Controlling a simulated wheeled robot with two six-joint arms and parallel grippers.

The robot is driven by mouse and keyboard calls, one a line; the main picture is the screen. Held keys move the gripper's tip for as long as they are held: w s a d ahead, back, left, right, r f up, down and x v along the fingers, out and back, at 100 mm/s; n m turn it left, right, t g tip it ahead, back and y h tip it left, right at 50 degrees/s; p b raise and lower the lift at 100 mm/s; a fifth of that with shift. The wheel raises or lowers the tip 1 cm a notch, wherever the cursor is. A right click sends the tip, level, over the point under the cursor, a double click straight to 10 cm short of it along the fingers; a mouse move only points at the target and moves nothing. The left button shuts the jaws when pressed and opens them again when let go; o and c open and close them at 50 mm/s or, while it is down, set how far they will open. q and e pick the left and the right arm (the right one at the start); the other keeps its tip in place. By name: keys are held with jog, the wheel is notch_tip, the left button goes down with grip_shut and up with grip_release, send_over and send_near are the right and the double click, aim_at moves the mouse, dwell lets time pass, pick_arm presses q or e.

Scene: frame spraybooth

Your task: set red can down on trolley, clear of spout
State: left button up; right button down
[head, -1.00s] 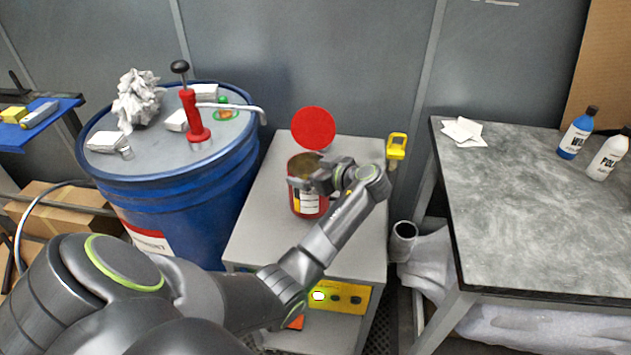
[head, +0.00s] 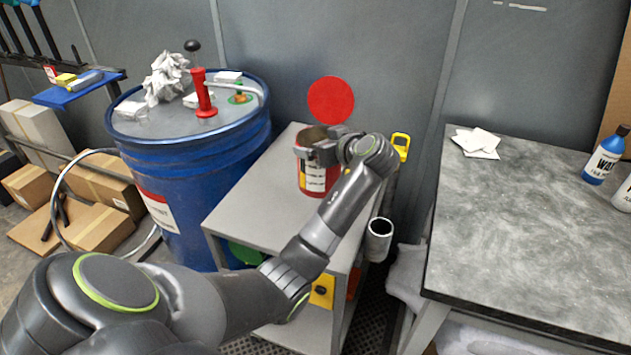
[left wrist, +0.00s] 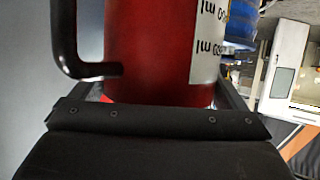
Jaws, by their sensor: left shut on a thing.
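The red can (head: 318,178) is upright and open-topped, with a pale label, over the rear part of the grey trolley (head: 262,185). I cannot tell whether its base touches the trolley top. My left gripper (head: 322,148) is shut on the can near its rim. In the left wrist view the red can (left wrist: 150,50) fills the space between the fingers, with a black handle at its left. The white spout (head: 245,86) runs from the red pump (head: 203,95) on the drum to the drum's right edge, left of and apart from the can. My right gripper is not in view.
The blue drum (head: 190,160) stands left of the trolley. A red disc (head: 331,99) shows behind the can. A yellow device (head: 401,146) and a grey cup-like holder (head: 379,240) are at the trolley's right side. A workbench (head: 530,220) stands right. The trolley's front top is bare.

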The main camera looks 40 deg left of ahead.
aim_at(320, 175)
pick_arm(q)
jog(key=f, duration=0.4)
jog(key=shift+a+f+p, duration=0.2)
jog(key=shift+p, duration=0.15)
jog(key=shift+f, duration=2.35)
jog(key=shift+d, duration=0.1)
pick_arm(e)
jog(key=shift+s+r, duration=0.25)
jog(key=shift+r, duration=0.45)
pick_arm(q)
jog(key=shift+f, duration=0.15)
jog(key=o, duration=1.7)
jog(key=shift+s, duration=0.1)
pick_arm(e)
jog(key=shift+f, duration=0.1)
